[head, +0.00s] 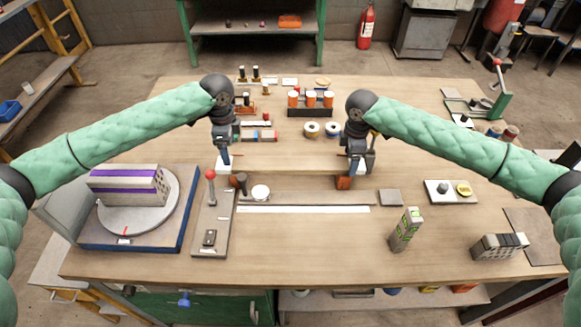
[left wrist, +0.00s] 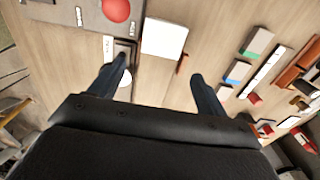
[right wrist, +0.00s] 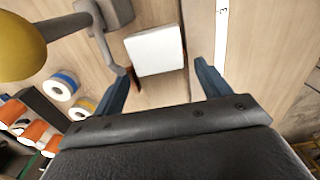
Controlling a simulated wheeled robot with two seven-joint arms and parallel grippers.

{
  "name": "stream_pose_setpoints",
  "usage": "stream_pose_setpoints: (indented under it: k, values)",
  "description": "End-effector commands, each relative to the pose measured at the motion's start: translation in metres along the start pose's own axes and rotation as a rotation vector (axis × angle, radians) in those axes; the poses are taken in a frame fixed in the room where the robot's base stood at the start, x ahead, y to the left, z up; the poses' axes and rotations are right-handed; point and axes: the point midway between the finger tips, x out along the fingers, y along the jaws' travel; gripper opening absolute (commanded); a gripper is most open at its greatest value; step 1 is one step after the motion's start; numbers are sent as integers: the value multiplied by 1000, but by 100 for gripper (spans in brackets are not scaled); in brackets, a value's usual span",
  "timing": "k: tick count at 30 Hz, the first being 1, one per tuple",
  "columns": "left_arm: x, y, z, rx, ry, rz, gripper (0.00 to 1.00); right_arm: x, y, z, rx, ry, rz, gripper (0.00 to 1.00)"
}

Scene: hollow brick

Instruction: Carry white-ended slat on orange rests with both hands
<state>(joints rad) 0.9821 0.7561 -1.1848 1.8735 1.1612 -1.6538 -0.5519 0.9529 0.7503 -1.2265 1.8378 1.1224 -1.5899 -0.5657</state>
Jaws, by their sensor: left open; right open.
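The wooden slat (head: 290,161) lies level across the middle of the table, with a white end at each side. Its left white end (left wrist: 163,38) shows just beyond my left gripper's fingertips in the left wrist view. Its right white end (right wrist: 155,50) shows likewise in the right wrist view. An orange rest (head: 343,183) shows under the slat's right part; the left rest is mostly hidden. My left gripper (head: 224,160) is open, pointing down at the slat's left end. My right gripper (head: 356,160) is open, pointing down at its right end. Neither visibly holds the slat.
A grey plate with a red-knobbed lever (head: 210,175) stands close to the left end. A turntable with a hollow brick (head: 130,187) is further left. Tape rolls (head: 312,129) and a rack of orange spools (head: 310,111) stand behind.

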Motion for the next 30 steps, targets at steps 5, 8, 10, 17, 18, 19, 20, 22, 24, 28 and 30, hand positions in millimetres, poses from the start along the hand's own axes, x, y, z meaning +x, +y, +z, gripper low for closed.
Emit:
stream_pose_setpoints:
  k: [5, 8, 10, 17, 18, 19, 20, 22, 24, 28, 30]
  values:
    - [-35, 0, 0, 1, 0, -1, 76, 0, 0, 0, 0, 0, 0, 76]
    - [-51, 0, 0, 1, 0, -1, 76, 0, 0, 0, 0, 0, 0, 76]
    - [-59, 0, 0, 1, 0, 0, 76, 0, 0, 0, 0, 0, 0, 76]
    - [-73, 0, 0, 1, -1, 1, 76, -2, 0, 0, 0, 0, 0, 76]
    - [-73, 0, 0, 1, -1, 1, 76, -4, 0, 0, 0, 0, 1, 76]
    - [-74, 0, 0, 1, -1, 1, 76, -6, 0, 0, 0, 0, 1, 76]
    - [-74, 0, 0, 1, -1, 1, 76, -9, 0, 0, 0, 0, 1, 76]
    - [-74, 0, 0, 1, -1, 1, 76, -18, 0, 0, 0, 0, 1, 76]
    - [-74, 0, 0, 1, 0, 1, 76, -30, 1, 0, 0, 1, 2, 76]
    - [-73, 0, 0, 1, 0, 1, 76, -55, 1, 0, -1, 1, 3, 76]
    - [-73, 0, 0, 1, 0, 1, 76, -69, 1, 0, -1, 1, 2, 76]
